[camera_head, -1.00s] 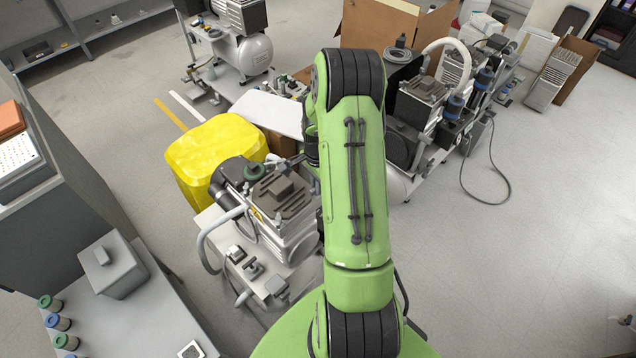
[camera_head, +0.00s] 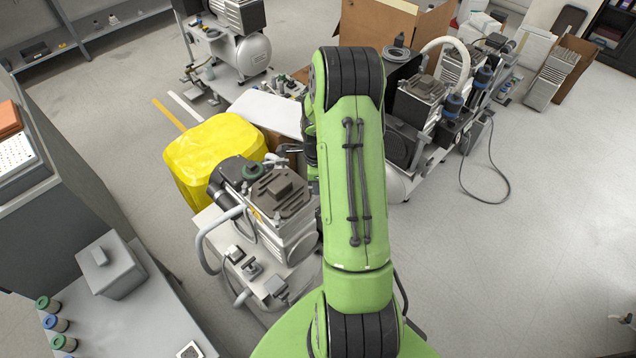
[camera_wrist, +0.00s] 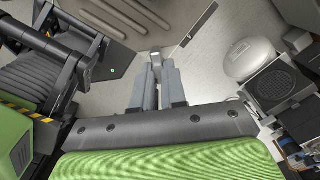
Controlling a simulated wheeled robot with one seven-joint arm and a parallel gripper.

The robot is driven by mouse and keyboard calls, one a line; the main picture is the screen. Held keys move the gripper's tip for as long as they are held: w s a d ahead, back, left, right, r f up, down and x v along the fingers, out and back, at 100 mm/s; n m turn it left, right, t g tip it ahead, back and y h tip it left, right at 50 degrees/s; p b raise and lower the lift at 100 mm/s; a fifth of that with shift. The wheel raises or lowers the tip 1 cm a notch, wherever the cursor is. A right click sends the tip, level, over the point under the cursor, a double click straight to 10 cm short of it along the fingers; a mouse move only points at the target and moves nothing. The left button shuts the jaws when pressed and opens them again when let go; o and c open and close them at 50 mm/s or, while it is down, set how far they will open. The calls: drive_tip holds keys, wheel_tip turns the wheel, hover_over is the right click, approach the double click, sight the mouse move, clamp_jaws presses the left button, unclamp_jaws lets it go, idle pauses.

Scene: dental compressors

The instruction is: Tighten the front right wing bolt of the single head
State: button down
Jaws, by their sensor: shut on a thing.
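A compressor with a single ribbed head (camera_head: 283,192) stands on a bench left of my arm in the head view. A dark motor and a green-topped knob are beside the head. My arm covers the area right of the head, and I cannot make out its front right wing bolt. My gripper (camera_wrist: 157,72) shows in the wrist view, its two grey fingers close together. They are shut on a small pale piece (camera_wrist: 157,47) at their tips, which looks like a wing bolt, though too small to be sure. In the head view the gripper is mostly hidden behind my arm.
A yellow bin (camera_head: 212,158) stands behind the single-head compressor. Other compressors (camera_head: 425,95) stand right of my arm, with a black cable looping on the floor. A grey box (camera_head: 110,268) sits on the left bench.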

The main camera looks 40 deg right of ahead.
idle(0.4)
drive_tip(key=c, duration=1.2)
unclamp_jaws()
wheel_tip(320, 180, up, 16)
drive_tip(key=p, duration=0.3)
drive_tip(key=shift+p, duration=0.4)
